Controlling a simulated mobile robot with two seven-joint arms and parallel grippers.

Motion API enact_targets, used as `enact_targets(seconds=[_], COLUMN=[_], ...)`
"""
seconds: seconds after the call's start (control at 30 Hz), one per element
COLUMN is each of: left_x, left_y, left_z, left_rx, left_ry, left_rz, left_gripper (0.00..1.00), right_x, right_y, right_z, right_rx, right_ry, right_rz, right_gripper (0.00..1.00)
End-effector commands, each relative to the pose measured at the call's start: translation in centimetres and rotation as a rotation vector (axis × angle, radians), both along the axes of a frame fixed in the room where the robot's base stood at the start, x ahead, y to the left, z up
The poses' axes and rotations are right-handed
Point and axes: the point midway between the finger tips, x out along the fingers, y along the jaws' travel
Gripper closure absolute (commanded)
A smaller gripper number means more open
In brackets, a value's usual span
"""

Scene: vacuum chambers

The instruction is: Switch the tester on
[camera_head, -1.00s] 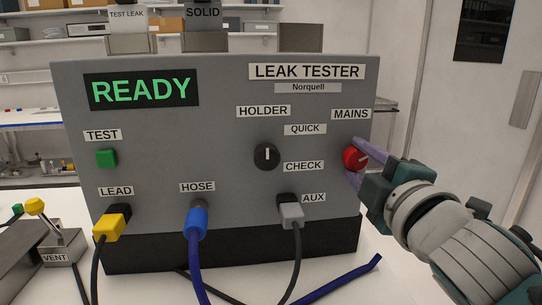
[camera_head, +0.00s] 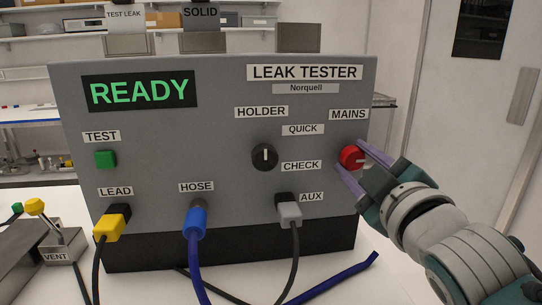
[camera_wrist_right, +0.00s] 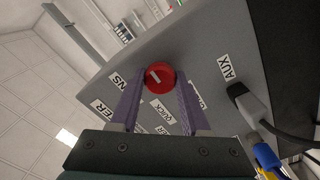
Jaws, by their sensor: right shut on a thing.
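The grey leak tester (camera_head: 225,130) stands on the white table, with its display (camera_head: 140,91) lit green and reading READY. The red MAINS knob (camera_head: 352,157) is at the right of its front; it also shows in the right wrist view (camera_wrist_right: 159,79), with a pale pointer mark. My right gripper (camera_head: 352,157) has its purple fingers on either side of this knob and is shut on it; the fingers also show in the right wrist view (camera_wrist_right: 160,88). My left gripper is not in view.
The front carries a green TEST button (camera_head: 106,159), a black HOLDER knob (camera_head: 265,157), a yellow LEAD plug (camera_head: 110,224), a blue HOSE fitting (camera_head: 196,222) and a grey AUX plug (camera_head: 289,212). A VENT valve (camera_head: 48,240) stands at left. Cables run across the table front.

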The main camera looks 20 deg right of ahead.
Motion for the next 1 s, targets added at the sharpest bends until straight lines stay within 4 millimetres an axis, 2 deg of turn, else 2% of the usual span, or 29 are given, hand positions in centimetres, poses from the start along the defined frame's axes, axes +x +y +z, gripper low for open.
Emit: enact_targets(seconds=[0.27,0.3,0.53,0.83,1.0], left_x=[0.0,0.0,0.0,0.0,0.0], left_y=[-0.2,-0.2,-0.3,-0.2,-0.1], left_z=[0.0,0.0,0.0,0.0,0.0], left_rx=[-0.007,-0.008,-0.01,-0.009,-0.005], left_ry=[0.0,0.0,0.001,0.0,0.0], left_rz=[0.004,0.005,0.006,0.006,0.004], left_gripper=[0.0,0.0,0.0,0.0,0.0], right_x=[0.0,0.0,0.0,-0.2,-2.1], right_y=[0.0,0.0,0.0,0.1,0.5], right_z=[-0.1,-0.1,0.0,0.0,-0.1], right_rx=[0.005,0.005,0.003,0.002,0.003], right_ry=[0.001,0.001,0.001,0.0,0.002], right_rz=[-0.001,-0.001,0.0,-0.001,0.0], right_gripper=[1.0,0.52,0.26,0.24,0.24])
